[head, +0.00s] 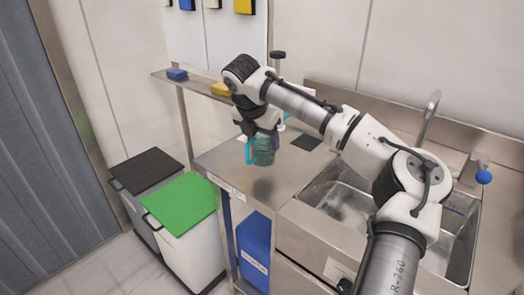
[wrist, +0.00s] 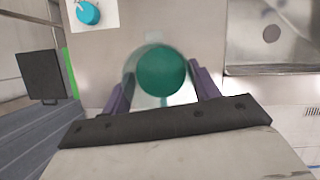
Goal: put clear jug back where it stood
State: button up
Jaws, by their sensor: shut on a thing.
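The clear jug (head: 263,151) has a teal handle and greenish see-through walls. My gripper (head: 268,136) is shut on it and holds it upright, as far as I can tell, over the steel counter (head: 228,166). A soft shadow lies on the counter below it, so it appears raised. In the wrist view the jug (wrist: 159,72) is seen from above as a pale ring around a dark green disc. The purple fingers of my gripper (wrist: 162,84) are on either side of it. Part of the handle shows below the ring.
A sink (head: 345,205) with a tap (head: 430,115) lies right of the counter. A dark flat pad (head: 306,142) is on the counter behind the jug. A shelf at the back left holds a blue block (head: 177,74) and a yellow one (head: 221,89). Bins with black (head: 146,170) and green (head: 180,203) lids stand left.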

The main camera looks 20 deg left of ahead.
aim_at(262, 151)
jog(key=shift+f, duration=2.15)
jog(key=o, duration=1.2)
jog(key=shift+f, duration=0.1)
